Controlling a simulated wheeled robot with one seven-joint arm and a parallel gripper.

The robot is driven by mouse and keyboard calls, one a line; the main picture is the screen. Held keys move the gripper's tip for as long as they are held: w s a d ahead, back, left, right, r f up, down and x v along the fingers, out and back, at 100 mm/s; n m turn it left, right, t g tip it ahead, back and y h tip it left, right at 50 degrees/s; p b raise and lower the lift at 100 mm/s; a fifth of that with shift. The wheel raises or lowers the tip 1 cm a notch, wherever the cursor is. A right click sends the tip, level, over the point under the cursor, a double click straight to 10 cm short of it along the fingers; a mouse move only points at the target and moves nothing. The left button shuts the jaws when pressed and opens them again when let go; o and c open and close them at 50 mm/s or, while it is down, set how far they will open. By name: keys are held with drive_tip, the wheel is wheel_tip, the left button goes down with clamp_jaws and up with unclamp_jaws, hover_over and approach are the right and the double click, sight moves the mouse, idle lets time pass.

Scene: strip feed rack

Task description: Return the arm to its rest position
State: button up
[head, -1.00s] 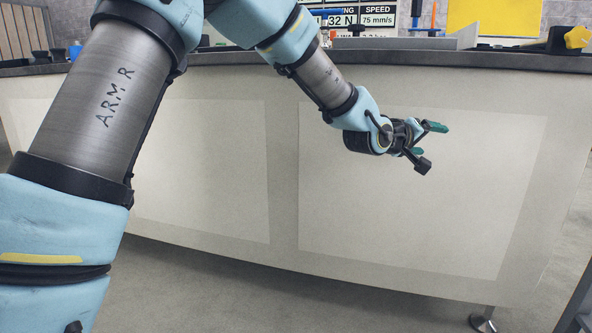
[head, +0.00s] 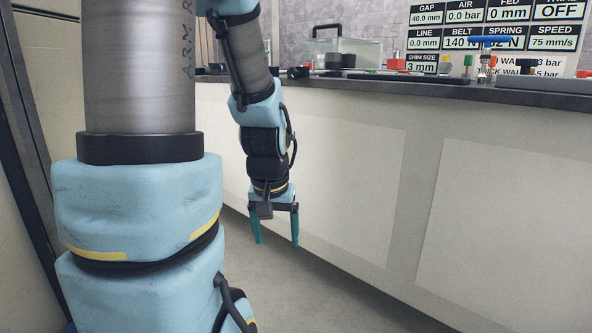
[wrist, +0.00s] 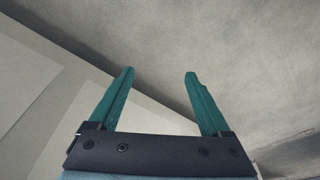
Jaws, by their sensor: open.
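My gripper (head: 275,236) hangs at the end of my arm and points down, in front of the bench's pale front panel and below the worktop edge. Its two teal fingers are apart with nothing between them. In the wrist view my gripper (wrist: 158,85) also shows open and empty, with grey floor and pale panel beyond the fingertips. My blue and grey arm fills the left of the head view, with its forearm bent downward.
The bench front (head: 345,190) runs across the head view close to my arm. On the dark worktop (head: 420,84) stand a clear box (head: 345,52), a blue-handled part (head: 489,42) and several small items. A setting board (head: 495,35) is behind. Bare floor (head: 300,290) lies below.

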drive_tip(key=s+a+r+g+p, duration=0.1)
drive_tip(key=s+a, duration=0.2)
drive_tip(key=s, duration=0.1)
wheel_tip(320, 180, up, 37)
drive_tip(key=w+p, duration=0.1)
drive_tip(key=p, duration=3.6)
drive_tip(key=shift+d, duration=0.15)
